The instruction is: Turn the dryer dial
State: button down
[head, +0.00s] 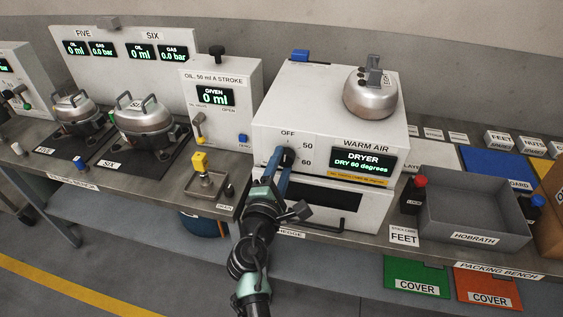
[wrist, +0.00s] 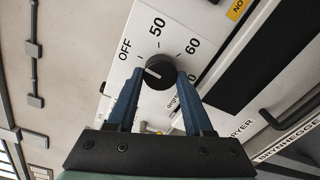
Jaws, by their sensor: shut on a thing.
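The dryer (head: 330,115) is a white box on the bench. Its lit screen (head: 362,162) reads "DRYER, DRY 60 degrees". The black round dial (wrist: 158,74) sits on its front panel, among the marks OFF, 50 and 60. In the wrist view a pale line shows on the dial's face; which mark it points to is hard to tell. My gripper (wrist: 160,84) has its blue fingers on either side of the dial and is shut on it. In the head view my gripper (head: 281,166) covers most of the dial.
A metal compressor (head: 371,95) stands on top of the dryer. The oil dispenser (head: 222,100) and a small yellow-topped fixture (head: 206,180) are to the left. A grey tray (head: 475,238) and a red-topped bottle (head: 414,195) are to the right.

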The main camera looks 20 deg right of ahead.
jog(key=shift+n, duration=0.6)
jog(key=shift+c, duration=1.5)
grip_release()
jog(key=b+v, duration=0.1)
jog(key=v, duration=1.2)
